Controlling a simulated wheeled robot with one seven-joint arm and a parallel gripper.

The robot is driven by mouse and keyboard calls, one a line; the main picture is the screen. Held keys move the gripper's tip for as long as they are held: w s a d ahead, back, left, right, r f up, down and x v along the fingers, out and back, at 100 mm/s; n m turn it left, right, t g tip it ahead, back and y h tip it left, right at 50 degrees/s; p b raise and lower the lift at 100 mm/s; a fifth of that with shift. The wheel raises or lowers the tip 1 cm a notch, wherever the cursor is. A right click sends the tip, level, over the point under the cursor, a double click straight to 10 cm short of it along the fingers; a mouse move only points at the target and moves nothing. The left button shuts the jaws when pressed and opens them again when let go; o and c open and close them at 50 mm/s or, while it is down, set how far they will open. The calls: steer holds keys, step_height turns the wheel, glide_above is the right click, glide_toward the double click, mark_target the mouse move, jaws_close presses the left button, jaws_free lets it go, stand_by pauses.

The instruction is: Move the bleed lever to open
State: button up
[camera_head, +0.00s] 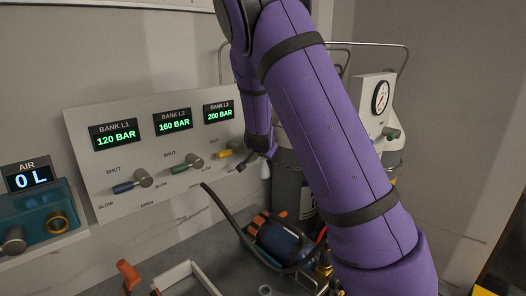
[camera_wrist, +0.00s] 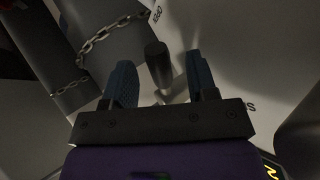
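My gripper (camera_wrist: 160,74) is open in the wrist view, its two blue-grey fingers apart. A dark, round-ended handle (camera_wrist: 157,54) on a paler stem stands between the fingers, with a visible gap to each; it appears to be the bleed lever. It rises from a pale panel (camera_wrist: 235,50) with partly visible lettering, too cropped to read its setting. In the head view, my purple arm crosses the middle, and the gripper end (camera_head: 250,158) is a small dark shape near the right end of the bank panel (camera_head: 100,180). I cannot make out the bleed lever there.
Bank levers with blue (camera_head: 123,187), green (camera_head: 180,169) and yellow (camera_head: 230,153) grips sit left of my gripper. A chain (camera_wrist: 105,37) crosses grey cylinders in the wrist view. A gauge (camera_head: 380,97) stands right; a blue cylinder (camera_head: 280,243) lies on the bench.

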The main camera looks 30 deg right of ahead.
steer(key=v, duration=1)
steer(key=shift+s+a+r, duration=0.15)
steer(key=shift+s+r, duration=0.05)
steer(key=shift+s, duration=0.05)
stand_by(0.4)
